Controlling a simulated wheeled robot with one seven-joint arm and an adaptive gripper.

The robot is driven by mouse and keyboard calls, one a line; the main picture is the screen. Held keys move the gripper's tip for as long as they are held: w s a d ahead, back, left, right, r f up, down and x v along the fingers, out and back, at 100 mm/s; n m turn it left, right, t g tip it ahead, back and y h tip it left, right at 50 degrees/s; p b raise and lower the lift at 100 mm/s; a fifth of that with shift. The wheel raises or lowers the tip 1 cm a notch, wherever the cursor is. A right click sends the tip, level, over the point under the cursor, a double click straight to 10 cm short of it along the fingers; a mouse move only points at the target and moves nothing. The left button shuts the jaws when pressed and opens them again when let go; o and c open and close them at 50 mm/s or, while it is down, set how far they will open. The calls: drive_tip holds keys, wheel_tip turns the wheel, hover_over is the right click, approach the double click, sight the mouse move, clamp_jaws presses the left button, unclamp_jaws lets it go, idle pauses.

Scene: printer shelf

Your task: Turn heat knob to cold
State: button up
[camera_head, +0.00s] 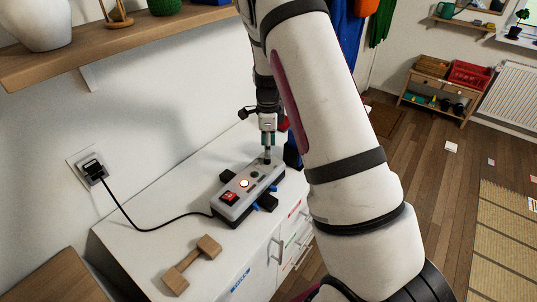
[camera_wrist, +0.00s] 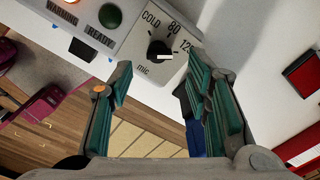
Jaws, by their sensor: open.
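The heat knob (camera_wrist: 158,48) is a small black dial on the end of a grey control box (camera_wrist: 207,15). Its white pointer mark faces right, away from the COLD label (camera_wrist: 152,20) and below the 125 mark. The box also shows in the head view (camera_head: 232,211), lying on the white cabinet top. My gripper (camera_wrist: 160,66) is open, with its green-padded fingers on either side of the knob in the wrist view.
A red switch (camera_head: 229,198) and a lit warning lamp sit on the box. A black cord runs to the wall socket (camera_head: 92,170). A wooden dumbbell-shaped piece (camera_head: 191,264) lies in front on the cabinet top (camera_head: 140,240). A wooden shelf (camera_head: 120,45) hangs above.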

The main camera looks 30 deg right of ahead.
drive_tip(key=shift+f, duration=2.2)
clamp_jaws()
